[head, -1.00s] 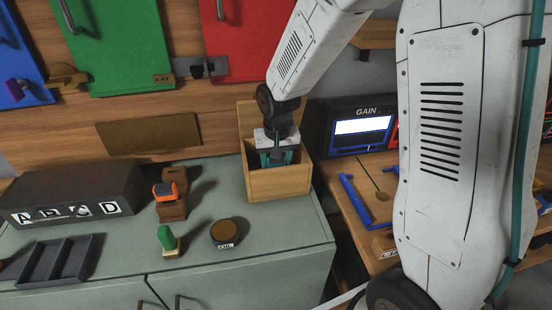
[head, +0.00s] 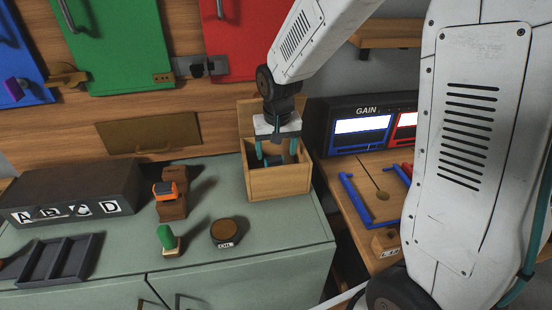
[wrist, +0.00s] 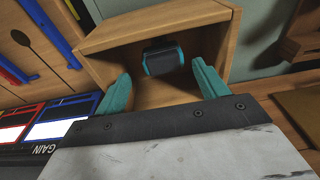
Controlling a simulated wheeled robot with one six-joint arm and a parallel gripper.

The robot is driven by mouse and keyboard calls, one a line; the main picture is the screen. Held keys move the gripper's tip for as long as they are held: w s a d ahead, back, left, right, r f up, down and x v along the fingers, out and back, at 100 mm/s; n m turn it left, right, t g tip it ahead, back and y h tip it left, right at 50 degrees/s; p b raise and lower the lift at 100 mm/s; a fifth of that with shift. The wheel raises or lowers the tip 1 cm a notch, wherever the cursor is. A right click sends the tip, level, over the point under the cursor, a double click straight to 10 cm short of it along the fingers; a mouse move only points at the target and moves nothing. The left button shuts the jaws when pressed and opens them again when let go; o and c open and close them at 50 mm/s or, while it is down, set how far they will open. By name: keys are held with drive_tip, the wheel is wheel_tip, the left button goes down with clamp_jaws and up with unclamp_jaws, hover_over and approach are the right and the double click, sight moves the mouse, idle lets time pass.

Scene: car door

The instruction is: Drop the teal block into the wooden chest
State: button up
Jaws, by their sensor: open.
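The wooden chest (head: 284,182) stands on the right end of the green cabinet top, its lid raised at the back. The teal block (wrist: 163,60), teal with a dark face, lies inside the chest in the wrist view; a bit of it shows in the head view (head: 273,160). My gripper (head: 277,160) is at the mouth of the chest, pointing down into it. Its two teal fingers are open and apart, and the wrist view (wrist: 158,90) shows nothing between them. The block is clear of both fingers.
On the cabinet top (head: 200,244) are a round dark tin (head: 226,233), a green-topped stamp (head: 167,240), an orange-and-brown item (head: 169,197), a dark tray (head: 62,260) and a lettered box (head: 75,193). A GAIN display unit (head: 360,128) stands right of the chest.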

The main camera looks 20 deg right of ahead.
wheel_tip(320, 180, up, 8)
drive_tip(key=s+d+r+n, duration=0.1)
drive_tip(key=s+r, duration=0.2)
drive_tip(key=s, duration=1.1)
drive_tip(key=s+d+r+n, duration=0.1)
drive_tip(key=s+r, duration=0.3)
drive_tip(key=s, duration=1)
drive_tip(key=shift+d, duration=0.35)
